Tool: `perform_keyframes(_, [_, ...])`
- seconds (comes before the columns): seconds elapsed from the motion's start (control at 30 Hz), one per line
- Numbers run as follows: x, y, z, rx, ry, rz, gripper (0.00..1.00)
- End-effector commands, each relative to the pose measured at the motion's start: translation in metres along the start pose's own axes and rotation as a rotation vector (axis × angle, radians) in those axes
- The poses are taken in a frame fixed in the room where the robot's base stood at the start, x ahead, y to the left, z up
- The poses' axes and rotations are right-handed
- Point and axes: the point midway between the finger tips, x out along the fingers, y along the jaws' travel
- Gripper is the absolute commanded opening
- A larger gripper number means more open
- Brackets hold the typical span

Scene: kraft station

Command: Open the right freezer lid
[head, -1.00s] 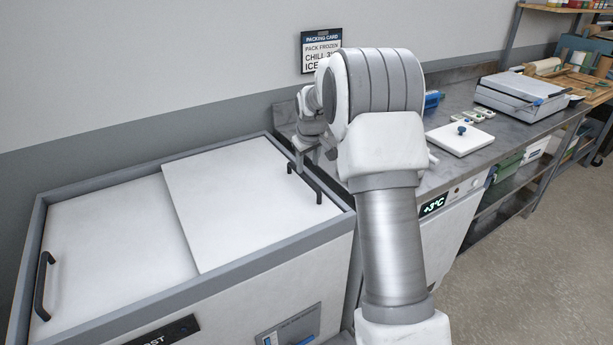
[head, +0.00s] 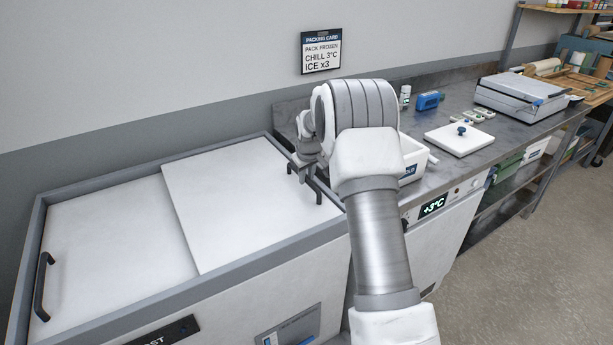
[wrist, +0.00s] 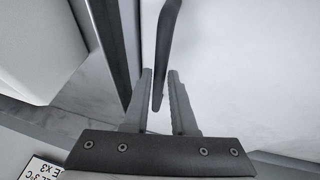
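The right freezer lid (head: 245,200) is a white panel lying closed on the grey-rimmed chest freezer, overlapping the left lid. Its dark bar handle (head: 319,194) runs along its right side, partly hidden by my gripper. My gripper (head: 299,172) is low over the far part of this handle. In the wrist view, the handle (wrist: 165,40) reaches down between the two grey fingertips of my gripper (wrist: 160,85). The fingers stand apart, with light gaps showing beside the handle, so they do not appear to clamp it.
The left lid (head: 110,240) has its own dark handle (head: 43,285) at the far left. Right of the freezer, a counter (head: 455,105) holds a white box (head: 414,160), a white lid (head: 459,138) and a grey appliance (head: 522,95). A wall stands behind.

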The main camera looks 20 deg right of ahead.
Motion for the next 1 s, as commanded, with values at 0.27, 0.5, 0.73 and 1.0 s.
perform_keyframes(0.27, [-0.0002,0.0,0.0001,0.0,0.0,0.0,0.0])
perform_keyframes(0.5, [-0.0002,0.0,0.0001,0.0,0.0,0.0,0.0])
perform_keyframes(0.73, [-0.0003,-0.0001,0.0001,0.0,0.0,0.0,0.0])
perform_keyframes(1.0, [-0.0003,-0.0001,0.0001,0.0,0.0,0.0,0.0])
